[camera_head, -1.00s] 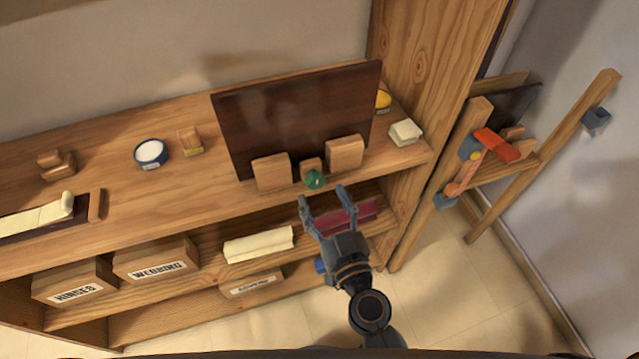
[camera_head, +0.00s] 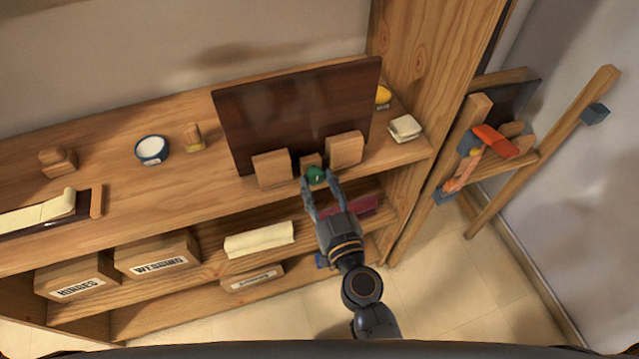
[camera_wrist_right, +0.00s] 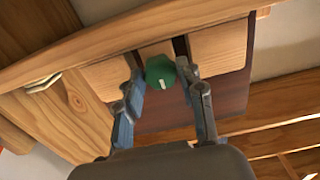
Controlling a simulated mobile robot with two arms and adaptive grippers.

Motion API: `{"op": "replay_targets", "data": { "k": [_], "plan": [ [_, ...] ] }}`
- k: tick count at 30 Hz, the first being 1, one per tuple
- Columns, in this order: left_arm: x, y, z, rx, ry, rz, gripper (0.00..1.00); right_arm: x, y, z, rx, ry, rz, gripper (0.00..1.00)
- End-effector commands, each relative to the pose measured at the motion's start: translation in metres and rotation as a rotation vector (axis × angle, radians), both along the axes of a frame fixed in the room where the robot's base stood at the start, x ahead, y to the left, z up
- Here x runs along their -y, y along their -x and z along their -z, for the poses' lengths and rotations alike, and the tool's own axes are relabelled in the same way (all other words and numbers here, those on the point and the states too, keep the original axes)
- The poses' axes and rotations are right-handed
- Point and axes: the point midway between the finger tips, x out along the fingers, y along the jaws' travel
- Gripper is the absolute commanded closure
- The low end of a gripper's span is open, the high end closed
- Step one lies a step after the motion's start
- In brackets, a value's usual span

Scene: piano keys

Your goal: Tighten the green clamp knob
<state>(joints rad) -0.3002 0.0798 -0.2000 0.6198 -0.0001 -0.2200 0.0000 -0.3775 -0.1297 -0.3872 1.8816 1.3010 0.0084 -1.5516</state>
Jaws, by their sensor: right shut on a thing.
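The green clamp knob (camera_head: 316,175) sits at the front edge of the wooden top, in front of a small wooden block between two larger wooden blocks. A dark brown panel (camera_head: 290,110) stands upright behind the blocks. My right gripper (camera_head: 318,182) is at the knob, with one finger on each side, shut on it. In the right wrist view the knob (camera_wrist_right: 160,72) shows a pale line on its face, between the fingertips (camera_wrist_right: 160,85). My left gripper is not in view.
A blue-rimmed bowl (camera_head: 151,149), small wooden blocks and a pale folded cloth (camera_head: 405,128) are on the top. Labelled boxes (camera_head: 157,257) and a cloth roll (camera_head: 258,240) are on the shelf below. A wooden frame with an orange tool (camera_head: 495,141) stands at right.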

Motion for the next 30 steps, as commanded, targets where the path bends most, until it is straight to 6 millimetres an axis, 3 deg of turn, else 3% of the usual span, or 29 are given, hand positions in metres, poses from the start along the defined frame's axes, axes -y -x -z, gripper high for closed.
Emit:
{"op": "replay_targets", "data": {
  "k": [11, 30],
  "plan": [
    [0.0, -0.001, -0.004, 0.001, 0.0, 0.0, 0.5, 0.0, 0.0, -0.001, -0.04, -0.127, -0.001, 0.93],
    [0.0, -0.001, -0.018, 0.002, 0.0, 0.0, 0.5, 0.0, 0.0, -0.001, -0.222, -0.685, -0.001, 0.93]
  ]
}}
